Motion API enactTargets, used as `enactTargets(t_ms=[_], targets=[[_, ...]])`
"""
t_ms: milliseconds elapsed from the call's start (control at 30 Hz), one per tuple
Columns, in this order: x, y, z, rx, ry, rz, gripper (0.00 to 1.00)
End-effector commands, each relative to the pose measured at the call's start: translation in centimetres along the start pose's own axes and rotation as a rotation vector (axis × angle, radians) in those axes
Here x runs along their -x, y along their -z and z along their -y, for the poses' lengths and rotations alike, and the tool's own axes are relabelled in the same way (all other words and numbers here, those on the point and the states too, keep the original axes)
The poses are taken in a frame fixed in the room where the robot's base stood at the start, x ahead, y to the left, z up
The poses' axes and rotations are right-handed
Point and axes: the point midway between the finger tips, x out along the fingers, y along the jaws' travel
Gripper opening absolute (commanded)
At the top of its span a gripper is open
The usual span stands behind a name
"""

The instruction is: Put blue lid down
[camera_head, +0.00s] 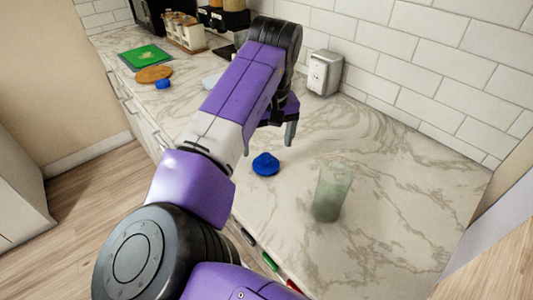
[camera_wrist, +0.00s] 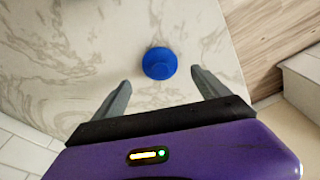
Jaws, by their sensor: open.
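The blue lid (camera_head: 265,164) lies on the marble countertop (camera_head: 400,200), near its front edge. In the wrist view the lid (camera_wrist: 159,63) sits beyond the fingertips, roughly between their lines and apart from both. My gripper (camera_wrist: 160,82) is open and empty, its two grey fingers spread wide. In the head view my gripper (camera_head: 270,140) is behind and above the lid, partly hidden by my purple arm.
A translucent green glass (camera_head: 331,193) stands right of the lid. A green board (camera_head: 146,56), a round wooden board (camera_head: 154,74) and another small blue object (camera_head: 163,84) lie at the far left. The right counter is mostly clear.

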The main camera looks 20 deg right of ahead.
Motion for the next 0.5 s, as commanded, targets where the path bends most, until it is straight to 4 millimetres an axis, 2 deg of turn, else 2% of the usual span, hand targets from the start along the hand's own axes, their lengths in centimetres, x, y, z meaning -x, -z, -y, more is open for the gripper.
enactTargets(t_ms=[200,333,500], targets=[[4.0,0.0,0.0,-0.001,0.000,-0.002,0.85],[5.4,0.0,0.0,0.000,0.000,0.000,0.85],[6.1,0.0,0.0,0.000,0.000,0.000,0.85]])
